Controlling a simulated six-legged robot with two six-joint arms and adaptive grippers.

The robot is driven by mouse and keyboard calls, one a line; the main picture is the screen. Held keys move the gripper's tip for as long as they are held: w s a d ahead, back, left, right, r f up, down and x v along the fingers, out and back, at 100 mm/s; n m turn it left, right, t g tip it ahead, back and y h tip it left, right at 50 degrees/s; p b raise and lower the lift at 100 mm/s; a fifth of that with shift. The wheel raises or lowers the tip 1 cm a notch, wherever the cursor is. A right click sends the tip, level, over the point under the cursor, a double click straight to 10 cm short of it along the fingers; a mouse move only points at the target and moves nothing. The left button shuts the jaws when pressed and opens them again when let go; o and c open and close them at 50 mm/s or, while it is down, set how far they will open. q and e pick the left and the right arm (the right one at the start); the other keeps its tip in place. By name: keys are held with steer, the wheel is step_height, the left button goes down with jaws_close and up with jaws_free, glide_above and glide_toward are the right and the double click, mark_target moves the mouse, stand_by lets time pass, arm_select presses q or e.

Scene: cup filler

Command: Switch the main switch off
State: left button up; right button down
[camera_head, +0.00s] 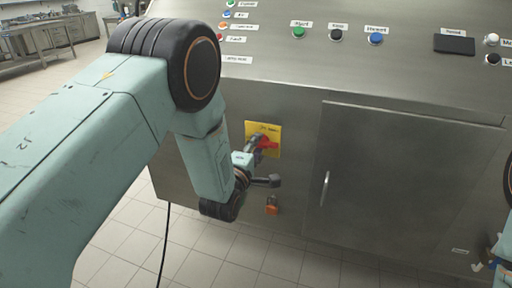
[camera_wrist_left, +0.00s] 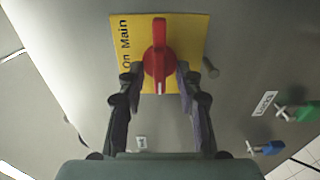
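The main switch is a red rotary handle (camera_wrist_left: 158,58) on a yellow plate (camera_wrist_left: 190,28), which reads "On Main". In the head view the red handle (camera_head: 268,143) and the yellow plate (camera_head: 274,130) sit on the machine's front panel. In the left wrist view the handle lies lengthwise up and down the picture, with a white mark at its lower end. My left gripper (camera_wrist_left: 159,72) is at the switch, one finger on each side of the red handle. The fingers stand apart; firm contact is not visible. My right gripper is not in view.
A steel cabinet door (camera_head: 395,185) with a handle is right of the switch. An orange part (camera_head: 272,207) is below it. Buttons, including a green one (camera_head: 299,32), line the sloped console. Blue (camera_wrist_left: 268,148) and green (camera_wrist_left: 303,111) valves show in the wrist view.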

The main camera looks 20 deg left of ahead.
arm_select(q)
steer(key=shift+s, duration=0.1)
steer(key=s, duration=1.2)
steer(key=shift+a, duration=0.2)
steer(key=shift+w, duration=0.1)
steer(key=s+a+f+m+g, duration=0.1)
steer(key=s+f+m+g, duration=0.45)
steer(key=f, duration=0.25)
steer(key=s+a+f+m+g, duration=0.1)
steer(key=s+f+m+g, duration=0.3)
steer(key=s+f+m, duration=0.4)
steer(key=s+f+m+g, duration=0.2)
steer(key=s+f+g, duration=0.2)
steer(key=s, duration=0.7)
steer(key=s+f+m+g, duration=0.2)
steer(key=s+f+g, duration=0.2)
steer(key=s, duration=0.7)
steer(key=shift+a+f+y, duration=0.3)
steer(key=shift+a+f, duration=0.1)
steer(key=shift+f, duration=0.2)
